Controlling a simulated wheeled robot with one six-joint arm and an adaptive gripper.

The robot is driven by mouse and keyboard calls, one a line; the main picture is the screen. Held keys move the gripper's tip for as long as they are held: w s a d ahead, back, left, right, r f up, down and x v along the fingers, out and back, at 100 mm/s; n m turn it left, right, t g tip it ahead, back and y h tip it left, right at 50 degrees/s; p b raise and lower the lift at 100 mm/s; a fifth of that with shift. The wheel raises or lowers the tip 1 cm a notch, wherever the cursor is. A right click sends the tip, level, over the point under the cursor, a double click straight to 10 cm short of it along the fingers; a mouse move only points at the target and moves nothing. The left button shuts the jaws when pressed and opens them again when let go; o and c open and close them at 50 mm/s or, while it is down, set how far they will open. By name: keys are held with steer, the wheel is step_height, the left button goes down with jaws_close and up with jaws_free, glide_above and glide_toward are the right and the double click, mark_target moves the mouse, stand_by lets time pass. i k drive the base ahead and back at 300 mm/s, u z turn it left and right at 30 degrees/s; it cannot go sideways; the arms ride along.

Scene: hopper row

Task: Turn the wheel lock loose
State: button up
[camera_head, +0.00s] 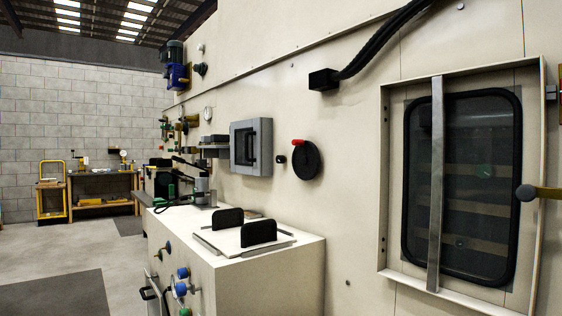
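A black round wheel (306,160) with a red piece at its upper left is mounted on the cream wall panel, right of centre. It looks like the wheel lock, but I cannot tell for sure or read its turned position. A small black knob (281,159) sits just left of it. A framed hatch with a dark window (465,180) is at the right, crossed by an upright grey metal bar (436,185). My gripper is not in view.
A cream cabinet (270,277) with two black handles on top juts out below the wheel. A grey box (251,147) hangs left of the wheel. A black cable (385,40) runs above. Open floor (120,255) lies left, with workbenches (102,190) at the far wall.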

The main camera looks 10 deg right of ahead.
mark_target(279, 159)
steer(key=k, duration=0.15)
steer(key=u, duration=2)
steer(key=i, duration=1.35)
steer(key=z, duration=2.05)
